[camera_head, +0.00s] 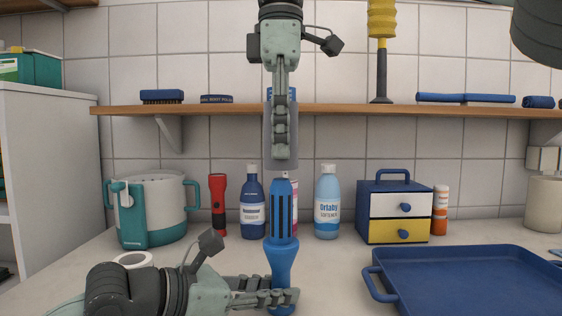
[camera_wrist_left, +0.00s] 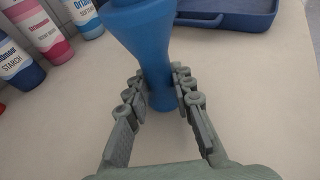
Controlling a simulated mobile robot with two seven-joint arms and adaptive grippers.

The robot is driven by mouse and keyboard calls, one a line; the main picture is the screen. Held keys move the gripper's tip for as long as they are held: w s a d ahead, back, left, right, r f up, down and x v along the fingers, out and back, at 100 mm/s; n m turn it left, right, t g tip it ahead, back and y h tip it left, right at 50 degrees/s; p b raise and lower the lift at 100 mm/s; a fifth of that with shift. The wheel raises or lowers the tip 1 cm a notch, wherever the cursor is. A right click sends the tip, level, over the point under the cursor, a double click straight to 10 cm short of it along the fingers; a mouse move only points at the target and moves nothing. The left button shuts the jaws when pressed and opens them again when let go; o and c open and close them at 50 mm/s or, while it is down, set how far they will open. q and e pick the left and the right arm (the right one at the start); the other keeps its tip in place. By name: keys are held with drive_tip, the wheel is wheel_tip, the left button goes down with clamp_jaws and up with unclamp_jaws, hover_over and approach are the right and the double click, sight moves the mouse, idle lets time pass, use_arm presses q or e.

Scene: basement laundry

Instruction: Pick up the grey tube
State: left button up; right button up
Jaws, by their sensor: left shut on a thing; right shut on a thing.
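A grey tube (camera_head: 294,140) hangs upright in front of the shelf, partly hidden by the fingers over it. My right gripper (camera_head: 281,150) comes down from the top and is shut on the tube. Directly below the tube stands a blue slotted holder (camera_head: 283,255) with a narrow waist and a small pale tip. I cannot tell whether the tip touches the tube. My left gripper (camera_head: 285,297) is shut on the holder's lower part, low over the counter. The left wrist view shows its fingers (camera_wrist_left: 163,92) on both sides of the blue holder (camera_wrist_left: 150,45).
Behind stand a teal-and-white pot (camera_head: 160,205), a red flashlight (camera_head: 218,205), bottles (camera_head: 327,205) and a drawer box (camera_head: 395,208). A blue tray (camera_head: 470,250) lies at right. The wooden shelf (camera_head: 340,110) runs behind my right gripper, carrying a yellow-and-black tool (camera_head: 381,60).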

use_arm(q)
drive_tip(key=shift+f, duration=0.35)
use_arm(e)
drive_tip(key=shift+r, duration=0.5)
drive_tip(key=s, duration=1.8)
drive_tip(key=shift+f, duration=0.1)
use_arm(q)
drive_tip(key=o, duration=0.9)
drive_tip(key=shift+o, duration=0.2)
drive_tip(key=shift+r, duration=0.15)
drive_tip(key=shift+a+r, duration=0.1)
